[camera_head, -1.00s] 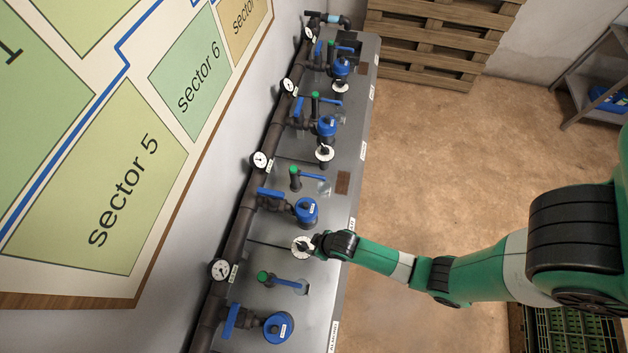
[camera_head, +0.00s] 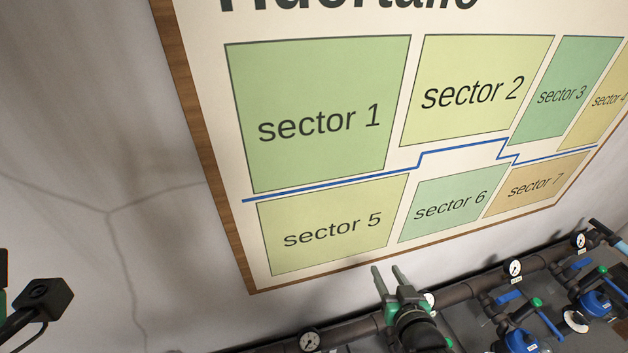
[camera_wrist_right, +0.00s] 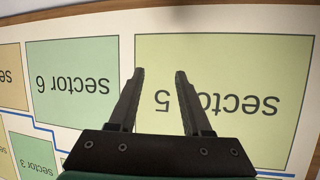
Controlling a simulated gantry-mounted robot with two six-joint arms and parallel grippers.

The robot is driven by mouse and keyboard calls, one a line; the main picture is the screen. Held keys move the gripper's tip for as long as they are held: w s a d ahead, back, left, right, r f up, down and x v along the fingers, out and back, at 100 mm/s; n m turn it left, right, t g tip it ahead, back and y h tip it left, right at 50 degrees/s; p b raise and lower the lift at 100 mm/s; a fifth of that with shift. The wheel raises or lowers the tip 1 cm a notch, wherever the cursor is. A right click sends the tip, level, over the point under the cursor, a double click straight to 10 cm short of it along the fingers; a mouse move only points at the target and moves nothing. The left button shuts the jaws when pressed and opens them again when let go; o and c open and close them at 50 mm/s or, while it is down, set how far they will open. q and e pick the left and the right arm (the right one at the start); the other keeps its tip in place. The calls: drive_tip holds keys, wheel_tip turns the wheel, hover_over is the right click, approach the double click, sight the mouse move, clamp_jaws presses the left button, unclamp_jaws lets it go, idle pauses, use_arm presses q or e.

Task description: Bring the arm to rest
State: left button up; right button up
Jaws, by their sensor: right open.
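My right gripper (camera_head: 389,280) is at the bottom middle of the head view, raised in front of the pipe and below the sector map. Its two fingers point up and stand apart with nothing between them. The right wrist view shows the same open fingers (camera_wrist_right: 161,78) in front of the sector 5 panel (camera_wrist_right: 225,90), which appears upside down. A dark, box-shaped part with a cable (camera_head: 42,300) shows at the left edge; it seems to be part of my left side, but no left fingers are visible.
The framed sector map (camera_head: 330,215) hangs on the wall behind my gripper. A dark manifold pipe (camera_head: 460,293) with gauges (camera_head: 309,341) runs along the wall. Blue valves (camera_head: 521,341) stand at the lower right. The wall at the left is bare.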

wheel_tip(320, 180, up, 31)
drive_tip(key=a+t, duration=0.1)
drive_tip(key=t, duration=0.7)
drive_tip(key=s+r+n+t+y, duration=0.1)
drive_tip(key=s+r+t, duration=0.5)
drive_tip(key=s+r, duration=0.9)
wheel_tip(320, 180, up, 4)
drive_tip(key=shift+s+a+f+n+y, duration=0.2)
drive_tip(key=shift+s+n+y, duration=0.1)
drive_tip(key=shift+y, duration=0.2)
drive_tip(key=shift+d, duration=0.1)
